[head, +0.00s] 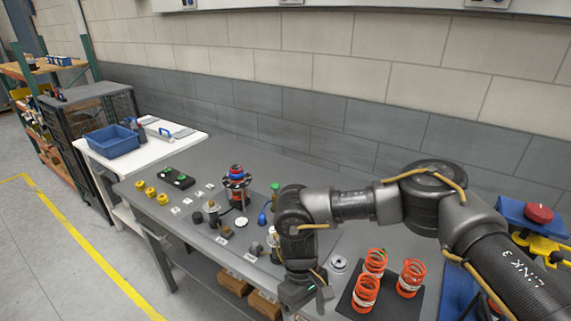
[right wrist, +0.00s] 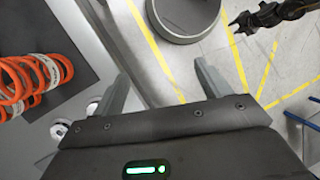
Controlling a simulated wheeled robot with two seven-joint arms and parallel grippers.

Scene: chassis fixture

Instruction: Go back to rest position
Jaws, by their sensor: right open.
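My right arm comes in from the right in the head view, stretches across the grey table (head: 215,170) and bends down. My right gripper (head: 308,298) hangs at the table's front edge, left of the orange springs (head: 365,292). In the right wrist view my right gripper (right wrist: 162,88) has its two grey fingers wide apart with nothing between them. The springs also show in the wrist view (right wrist: 40,75), to the left of the fingers and apart from them. A dark jointed part at the top right of that view looks like my left gripper (right wrist: 262,16); its jaws are too small to read.
Several springs stand on a black mat (head: 342,301). Small parts, yellow rings (head: 150,192) and a red-and-blue-topped fixture (head: 236,185) stand left of the arm. A blue bin (head: 112,141) is on a white table. A red button (head: 539,213) is at right. Floor in front is clear.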

